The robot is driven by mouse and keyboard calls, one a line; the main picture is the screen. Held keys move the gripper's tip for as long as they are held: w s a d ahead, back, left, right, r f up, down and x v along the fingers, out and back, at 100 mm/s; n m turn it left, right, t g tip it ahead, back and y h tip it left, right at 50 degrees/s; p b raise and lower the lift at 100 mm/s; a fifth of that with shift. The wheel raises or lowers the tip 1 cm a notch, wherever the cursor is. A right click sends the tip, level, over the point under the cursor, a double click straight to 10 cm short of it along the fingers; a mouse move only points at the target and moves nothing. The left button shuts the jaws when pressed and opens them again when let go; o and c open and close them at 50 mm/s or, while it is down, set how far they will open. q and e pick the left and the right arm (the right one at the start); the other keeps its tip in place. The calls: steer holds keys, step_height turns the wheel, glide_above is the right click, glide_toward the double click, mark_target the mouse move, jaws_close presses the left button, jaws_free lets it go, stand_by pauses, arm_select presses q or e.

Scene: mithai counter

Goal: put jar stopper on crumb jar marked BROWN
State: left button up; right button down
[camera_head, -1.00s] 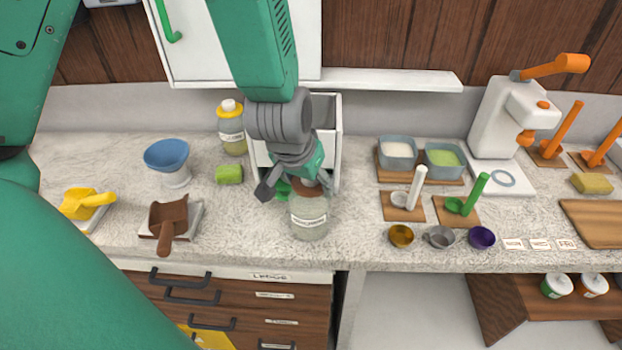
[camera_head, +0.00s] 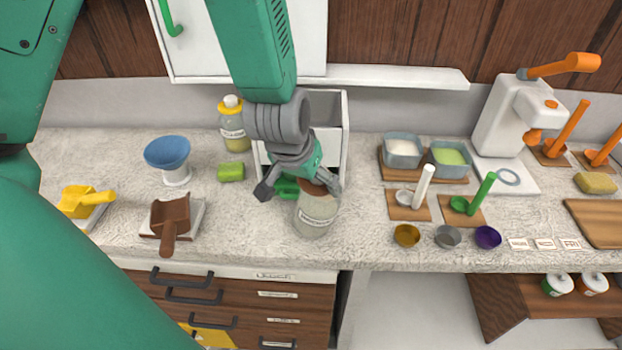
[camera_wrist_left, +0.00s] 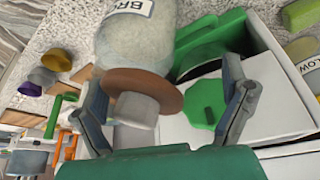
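The crumb jar (camera_head: 316,218) is clear glass and stands near the counter's front edge. Its label, partly seen as "BR", shows in the left wrist view (camera_wrist_left: 130,10). A brown disc stopper (camera_wrist_left: 145,88) with a pale grey knob lies over the jar's mouth; in the head view it looks slightly slanted, and I cannot tell whether it is fully seated. My left gripper (camera_head: 300,190) is just above and behind the jar. Its fingers are spread apart, with the stopper's knob between them, nearer one finger in the wrist view (camera_wrist_left: 165,115). My right gripper is out of view.
A white open box (camera_head: 344,140) stands right behind the jar, with green parts (camera_wrist_left: 206,103) in or by it. A yellow-topped jar (camera_head: 232,128), green block (camera_head: 231,172) and blue funnel cup (camera_head: 168,155) stand left. Small bowls (camera_head: 407,235) are to the right.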

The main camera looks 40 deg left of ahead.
arm_select(q)
steer(key=shift+s+a, duration=0.2)
steer(key=shift+a, duration=0.15)
steer(key=shift+d+r, duration=0.15)
steer(key=shift+d, duration=0.05)
steer(key=v, duration=1.1)
steer(key=shift+a+r, duration=0.2)
steer(key=shift+r, duration=0.1)
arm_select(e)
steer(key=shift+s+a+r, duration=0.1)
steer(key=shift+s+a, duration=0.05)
arm_select(q)
steer(key=shift+s+d, duration=0.1)
